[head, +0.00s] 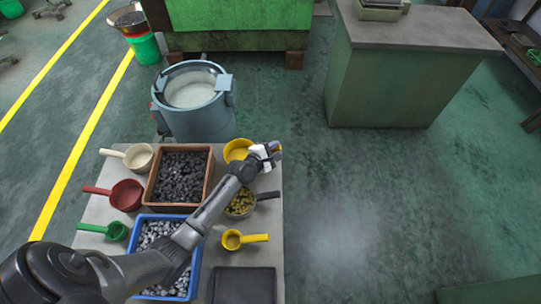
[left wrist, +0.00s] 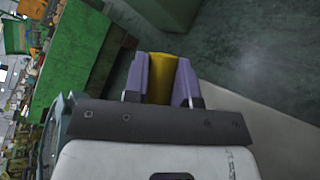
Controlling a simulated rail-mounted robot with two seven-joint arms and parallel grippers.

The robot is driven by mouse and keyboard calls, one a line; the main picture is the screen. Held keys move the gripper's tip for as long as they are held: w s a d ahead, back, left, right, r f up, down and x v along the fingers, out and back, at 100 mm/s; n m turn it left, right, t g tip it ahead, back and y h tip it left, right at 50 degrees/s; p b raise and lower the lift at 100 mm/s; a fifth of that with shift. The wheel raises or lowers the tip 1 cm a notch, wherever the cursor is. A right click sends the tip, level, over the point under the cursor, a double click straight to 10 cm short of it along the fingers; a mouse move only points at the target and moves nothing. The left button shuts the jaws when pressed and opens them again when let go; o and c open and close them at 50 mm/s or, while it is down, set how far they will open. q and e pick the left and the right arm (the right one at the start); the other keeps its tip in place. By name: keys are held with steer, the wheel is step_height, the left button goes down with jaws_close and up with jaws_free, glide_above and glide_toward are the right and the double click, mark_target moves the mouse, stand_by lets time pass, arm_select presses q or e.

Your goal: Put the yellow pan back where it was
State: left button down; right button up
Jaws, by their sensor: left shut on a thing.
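A larger yellow pan (head: 236,150) is at the back right corner of the table (head: 270,220), partly hidden by my left arm. My left gripper (head: 274,150) is shut on its handle, at the table's right edge. In the left wrist view the two purple fingers of the left gripper (left wrist: 161,80) close on the yellow handle (left wrist: 160,78). I cannot tell whether the pan touches the tabletop. A smaller yellow pan (head: 232,240) lies nearer the front, its handle pointing right. My right gripper is not in view.
A dark pan with yellowish pieces (head: 241,205) sits just in front. A brown box of dark lumps (head: 180,177), a blue tray (head: 147,218), a black tray (head: 243,287) and cream, red and green pans fill the table. A grey-blue drum (head: 197,120) stands behind.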

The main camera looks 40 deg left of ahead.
arm_select(q)
steer(key=shift+w+a+f+b, duration=0.2)
steer(key=shift+a+f+b, duration=0.2)
steer(key=shift+f, duration=0.5)
steer(key=shift+w+a+f+b, duration=0.15)
steer(key=shift+a+f+b, duration=0.25)
steer(key=shift+f, duration=0.5)
steer(key=shift+w+a+f+b, duration=0.25)
steer(key=shift+f+b, duration=0.3)
steer(key=shift+f, duration=0.45)
steer(key=c, duration=1.4)
jaws_free()
steer(key=shift+s+f, duration=0.1)
steer(key=o, duration=0.5)
steer(key=shift+r, duration=0.35)
steer(key=shift+p+v, duration=1.45)
steer(key=shift+v, duration=4.5)
